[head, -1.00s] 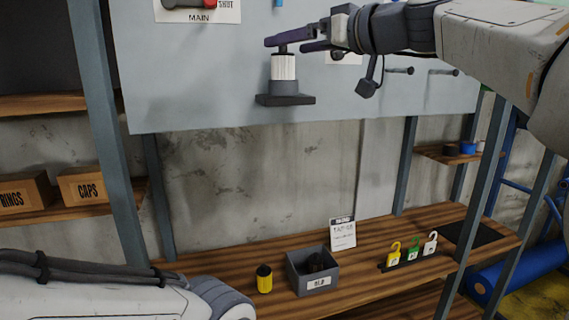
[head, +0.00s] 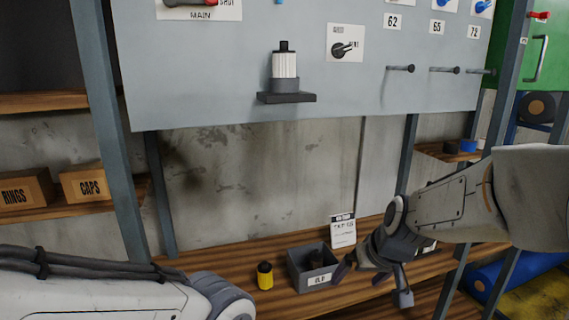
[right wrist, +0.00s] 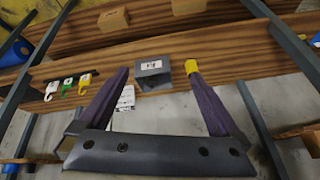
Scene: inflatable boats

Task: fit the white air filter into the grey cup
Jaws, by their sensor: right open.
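The white air filter (head: 284,64) stands upright in the grey cup (head: 285,84) on a dark bracket (head: 286,97) on the grey panel. Its black top sticks up, and its lower end is hidden in the cup. My right gripper (head: 372,284) is well below, to the right, over the bench beside the grey bin (head: 302,277). It is open and empty. In the right wrist view its two purple fingers (right wrist: 156,76) are spread, with the bin (right wrist: 152,70) beyond them. My left arm enters at lower left; its gripper is out of view.
A yellow cylinder (head: 265,276) stands left of the bin, which holds a dark object (head: 319,263). A sign (head: 343,232) stands behind.

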